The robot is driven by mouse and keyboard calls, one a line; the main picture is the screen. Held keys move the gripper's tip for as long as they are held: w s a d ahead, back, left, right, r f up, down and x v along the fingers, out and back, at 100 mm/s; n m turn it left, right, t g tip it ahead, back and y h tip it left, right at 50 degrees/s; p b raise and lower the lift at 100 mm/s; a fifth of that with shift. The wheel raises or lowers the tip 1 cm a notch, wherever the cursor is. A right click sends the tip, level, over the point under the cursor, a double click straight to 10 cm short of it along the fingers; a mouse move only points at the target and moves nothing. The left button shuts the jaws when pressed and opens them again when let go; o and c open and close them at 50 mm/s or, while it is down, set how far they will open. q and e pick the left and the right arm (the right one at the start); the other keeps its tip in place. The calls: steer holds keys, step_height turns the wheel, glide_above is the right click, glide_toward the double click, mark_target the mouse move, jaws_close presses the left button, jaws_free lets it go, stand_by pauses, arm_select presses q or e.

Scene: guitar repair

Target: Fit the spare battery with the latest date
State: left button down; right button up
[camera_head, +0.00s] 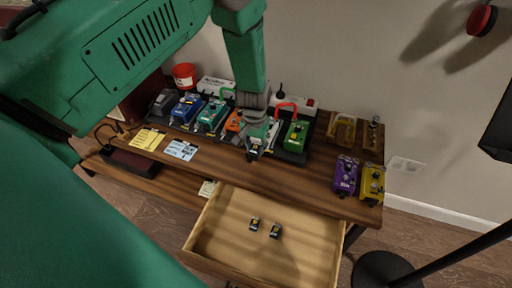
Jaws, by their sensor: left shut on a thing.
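Two small dark batteries with light labels, a left one (254,224) and a right one (275,231), lie in the open wooden drawer (315,262). Their dates are too small to read. My left gripper (256,145) points down over the front edge of the pedalboard, between the orange pedal (234,121) and the green pedal (296,134). It is shut on a small dark block (254,154), which looks like a battery; the fingers partly hide it. A white pedal (273,130) is partly hidden behind the gripper. My right gripper is not in view.
Blue (187,108) and teal (212,115) pedals stand on the board. Yellow (151,140) and pale blue (181,150) notes lie on the wooden table (225,160). Purple (345,174) and yellow (372,181) pedals stand at the right end. A red bucket (184,76) is at the back.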

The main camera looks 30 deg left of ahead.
arm_select(q)
steer(key=shift+f, duration=0.2)
steer(key=shift+r, duration=0.2)
steer(key=shift+r+p, duration=0.3)
steer(key=shift+p, duration=0.1)
stand_by(1.3)
steer(key=shift+f, duration=0.5)
stand_by(0.4)
steer(key=shift+r, duration=0.15)
steer(key=shift+r+p, duration=0.55)
steer(key=shift+p, duration=0.05)
stand_by(1.2)
steer(key=shift+s+f, duration=0.1)
steer(key=shift+f, duration=0.55)
stand_by(0.5)
